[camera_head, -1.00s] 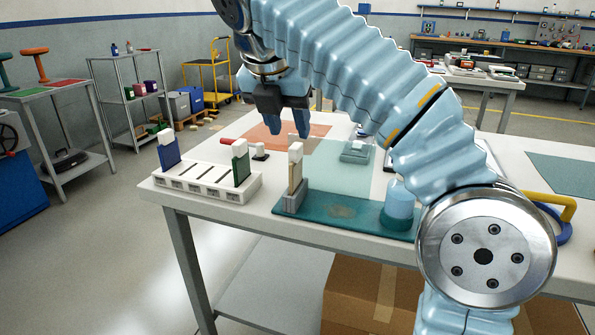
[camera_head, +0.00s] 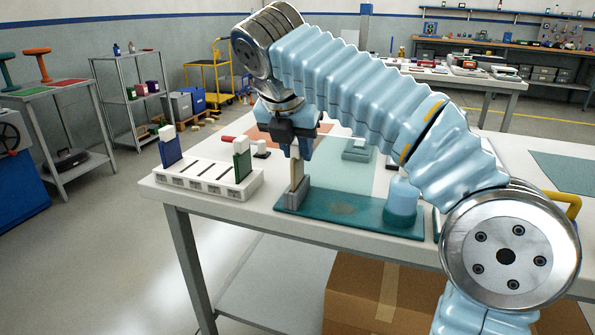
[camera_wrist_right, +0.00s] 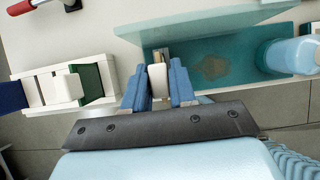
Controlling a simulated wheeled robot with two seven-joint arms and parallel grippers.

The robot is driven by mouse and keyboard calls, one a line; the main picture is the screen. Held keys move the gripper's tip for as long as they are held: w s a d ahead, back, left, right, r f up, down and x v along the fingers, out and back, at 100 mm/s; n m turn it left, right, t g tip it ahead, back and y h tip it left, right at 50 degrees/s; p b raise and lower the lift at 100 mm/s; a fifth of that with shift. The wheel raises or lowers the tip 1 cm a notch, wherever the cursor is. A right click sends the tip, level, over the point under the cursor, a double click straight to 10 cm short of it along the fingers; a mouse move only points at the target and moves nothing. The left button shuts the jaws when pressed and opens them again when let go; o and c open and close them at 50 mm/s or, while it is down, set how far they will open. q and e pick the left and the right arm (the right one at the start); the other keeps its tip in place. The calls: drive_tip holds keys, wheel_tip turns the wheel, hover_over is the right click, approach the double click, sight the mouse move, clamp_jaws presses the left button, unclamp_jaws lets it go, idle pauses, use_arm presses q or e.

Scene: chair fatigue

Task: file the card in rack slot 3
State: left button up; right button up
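The card (camera_head: 297,184) is a thin tan upright piece with a white top (camera_wrist_right: 157,79). It stands in a small grey holder (camera_head: 291,198) on a teal base. My right gripper (camera_head: 297,152) points down over it. In the right wrist view the fingers (camera_wrist_right: 158,88) lie close against both sides of the white top, with no clear gap. The white rack (camera_head: 207,183) stands to the left, with a blue card (camera_head: 170,150) at its left end and a green card (camera_head: 242,163) near its right end. The slots between are empty; their labels are too small to read. My left gripper is out of view.
The teal base (camera_head: 345,211) carries a light blue cylinder (camera_head: 402,200) on its right. The table edge (camera_head: 240,213) runs close in front. The space above the rack is clear.

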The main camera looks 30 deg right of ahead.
clamp_jaws()
drive_tip(key=shift+r+p, duration=0.55)
drive_tip(key=shift+r, duration=1.5)
drive_tip(key=shift+r, duration=2)
